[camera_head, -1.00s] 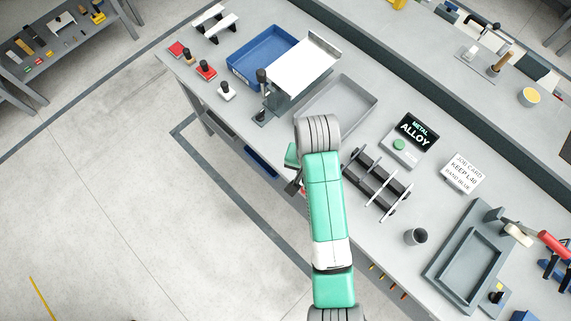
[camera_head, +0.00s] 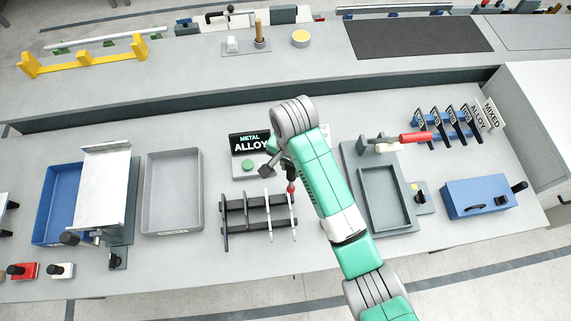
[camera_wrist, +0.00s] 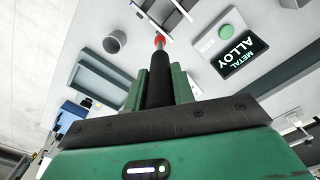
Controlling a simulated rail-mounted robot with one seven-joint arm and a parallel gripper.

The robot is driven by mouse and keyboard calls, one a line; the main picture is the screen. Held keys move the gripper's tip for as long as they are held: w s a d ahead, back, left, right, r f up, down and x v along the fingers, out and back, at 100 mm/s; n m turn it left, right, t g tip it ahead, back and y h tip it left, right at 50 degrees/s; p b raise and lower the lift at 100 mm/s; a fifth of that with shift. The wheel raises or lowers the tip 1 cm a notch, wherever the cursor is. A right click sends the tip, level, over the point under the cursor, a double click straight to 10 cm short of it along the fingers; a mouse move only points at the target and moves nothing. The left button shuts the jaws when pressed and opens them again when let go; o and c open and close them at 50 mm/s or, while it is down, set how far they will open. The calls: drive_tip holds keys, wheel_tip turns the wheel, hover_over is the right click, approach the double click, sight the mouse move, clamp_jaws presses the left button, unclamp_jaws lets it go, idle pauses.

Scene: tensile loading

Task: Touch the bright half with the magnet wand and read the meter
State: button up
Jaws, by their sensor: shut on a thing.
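My gripper (camera_wrist: 159,82) is shut on the black magnet wand (camera_wrist: 160,92), which points away from the wrist and ends in a red tip (camera_wrist: 159,40). In the head view the wand's red part (camera_head: 291,187) shows below my gripper (camera_head: 288,168), at the right end of a dark rack (camera_head: 250,232). Pale bright bars (camera_head: 268,204) and a darker bar (camera_head: 225,222) lie across the rack. I cannot tell whether the tip touches a bright bar. The meter (camera_head: 237,165), behind the rack, has a green button and a display reading "METAL ALLOY"; it also shows in the wrist view (camera_wrist: 246,64).
A grey tray (camera_head: 173,152) and a blue bin (camera_head: 50,213) lie left. A dark cup (camera_wrist: 115,42) shows in the wrist view.

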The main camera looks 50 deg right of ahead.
sight(291, 178)
drive_tip(key=shift+f+b, duration=3)
drive_tip(key=shift+b, duration=0.8)
drive_tip(key=shift+f, duration=0.45)
drive_tip(key=shift+f+p, duration=0.2)
drive_tip(key=shift+p, duration=0.25)
wheel_tip(291, 178, up, 8)
drive_tip(key=p, duration=0.8)
drive_tip(key=shift+f+p, duration=0.25)
drive_tip(key=shift+p, duration=0.05)
drive_tip(key=shift+f, duration=0.1)
idle(0.8)
